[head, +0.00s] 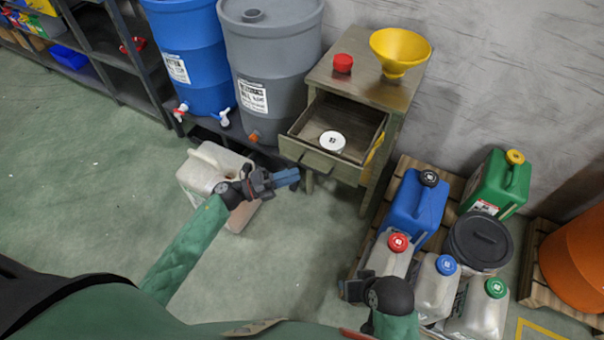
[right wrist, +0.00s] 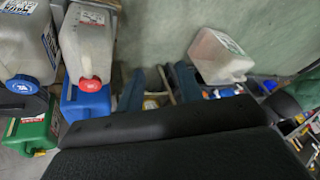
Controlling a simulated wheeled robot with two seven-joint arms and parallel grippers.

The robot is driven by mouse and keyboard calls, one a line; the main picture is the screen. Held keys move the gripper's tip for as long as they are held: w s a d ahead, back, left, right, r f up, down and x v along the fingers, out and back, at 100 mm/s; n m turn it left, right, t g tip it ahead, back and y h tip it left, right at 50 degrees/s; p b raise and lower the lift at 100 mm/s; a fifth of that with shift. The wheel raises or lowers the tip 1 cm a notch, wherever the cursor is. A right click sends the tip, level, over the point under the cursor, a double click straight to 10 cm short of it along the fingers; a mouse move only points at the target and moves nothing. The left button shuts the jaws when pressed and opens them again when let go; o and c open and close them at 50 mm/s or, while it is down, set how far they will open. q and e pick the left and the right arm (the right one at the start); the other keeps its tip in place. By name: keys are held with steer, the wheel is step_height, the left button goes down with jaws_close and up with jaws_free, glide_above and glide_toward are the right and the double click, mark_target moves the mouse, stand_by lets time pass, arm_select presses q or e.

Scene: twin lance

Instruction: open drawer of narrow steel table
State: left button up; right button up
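The narrow steel table (head: 350,88) stands against the wall in the head view. Its drawer (head: 308,152) is pulled out toward me, and a white round lid (head: 332,141) marked with a letter lies inside. My left gripper (head: 293,177) is just below and left of the drawer front, apparently apart from it; its blue fingers overlap in this view, so their gap cannot be judged. My right gripper is low near the jugs in the head view, its fingertips unclear there. In the right wrist view its blue fingers (right wrist: 157,88) are spread with nothing gripped between them.
A red cap (head: 343,63) and a yellow funnel (head: 399,50) stand on the tabletop. Blue (head: 188,45) and grey (head: 272,50) barrels stand left of it. A whitish canister (head: 206,166) is beside my left gripper. Several jugs crowd a pallet at right. Left floor is clear.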

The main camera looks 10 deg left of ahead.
arm_select(q)
steer(key=shift+v, duration=1.15)
arm_select(e)
steer(key=shift+a+f, duration=0.25)
steer(key=shift+a, duration=0.35)
steer(key=shift+d, duration=0.15)
